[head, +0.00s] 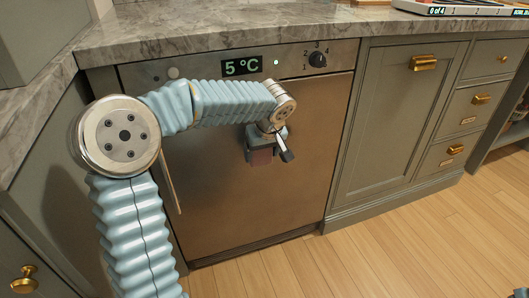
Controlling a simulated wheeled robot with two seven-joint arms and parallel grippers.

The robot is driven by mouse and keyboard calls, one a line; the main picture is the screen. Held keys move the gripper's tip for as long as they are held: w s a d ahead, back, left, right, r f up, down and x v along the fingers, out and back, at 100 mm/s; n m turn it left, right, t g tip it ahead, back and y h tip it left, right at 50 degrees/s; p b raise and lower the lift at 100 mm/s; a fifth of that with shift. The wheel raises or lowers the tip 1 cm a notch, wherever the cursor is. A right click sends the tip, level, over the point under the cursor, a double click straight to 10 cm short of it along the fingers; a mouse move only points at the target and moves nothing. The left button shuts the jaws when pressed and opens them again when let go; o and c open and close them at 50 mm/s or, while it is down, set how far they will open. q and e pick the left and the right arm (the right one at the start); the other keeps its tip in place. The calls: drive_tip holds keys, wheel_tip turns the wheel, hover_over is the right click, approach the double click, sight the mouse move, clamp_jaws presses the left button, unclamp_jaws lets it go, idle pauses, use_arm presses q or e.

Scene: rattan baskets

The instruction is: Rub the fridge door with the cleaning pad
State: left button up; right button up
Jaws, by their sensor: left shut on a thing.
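The fridge door (265,210) is a brownish metal panel under the counter, with a long vertical handle (172,180) at its left. It looks closed. My left gripper (262,150) hangs from the blue-sleeved arm in front of the upper middle of the door. It is shut on a small reddish-brown piece, which I take to be the cleaning pad (262,157); the gripper hides much of it. I cannot tell whether the pad touches the door.
Above the door are a "5 °C" display (241,66) and a dial (318,59). A grey marble counter (200,25) juts over it. Green cabinets (395,125) with brass handles stand to the right. The wooden floor (400,245) in front is mostly clear.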

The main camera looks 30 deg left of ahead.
use_arm(q)
drive_tip(key=shift+w+a, duration=0.7)
drive_tip(key=shift+a, duration=0.1)
idle(0.8)
